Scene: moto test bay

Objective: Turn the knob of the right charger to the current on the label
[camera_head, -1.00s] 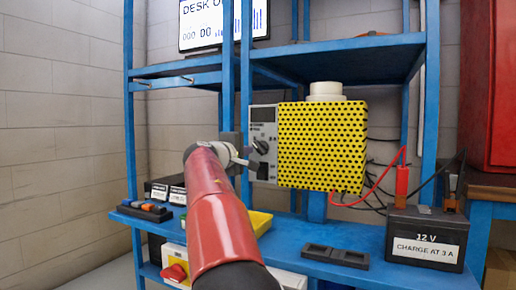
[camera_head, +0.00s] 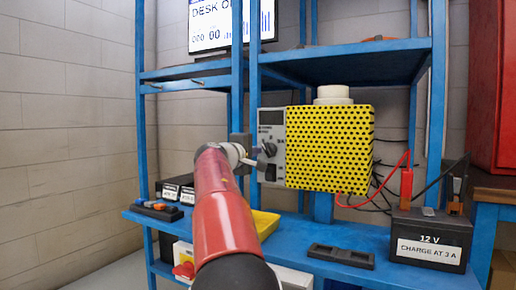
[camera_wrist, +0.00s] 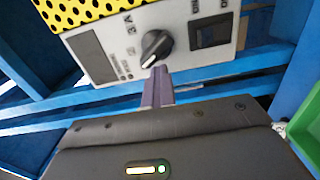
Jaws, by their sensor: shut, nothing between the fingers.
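The charger is a yellow box with black dots (camera_head: 330,147) and a grey front panel (camera_head: 271,130), mounted under the blue shelf. Its dark knob (camera_head: 269,149) also shows in the wrist view (camera_wrist: 157,46), with a white pointer mark toward the lower edge of that picture. My gripper (camera_head: 256,153) is at the panel beside the knob. In the wrist view its fingers (camera_wrist: 160,72) are together and empty, tips just by the knob's edge; I cannot tell whether they touch it. The battery (camera_head: 430,236) bears a label (camera_head: 430,251) reading "CHARGE AT 3 A".
A red clamp (camera_head: 406,184) and cables stand at the battery. A blue rack post (camera_head: 237,95) stands close to my wrist. A screen (camera_head: 218,25) is above.

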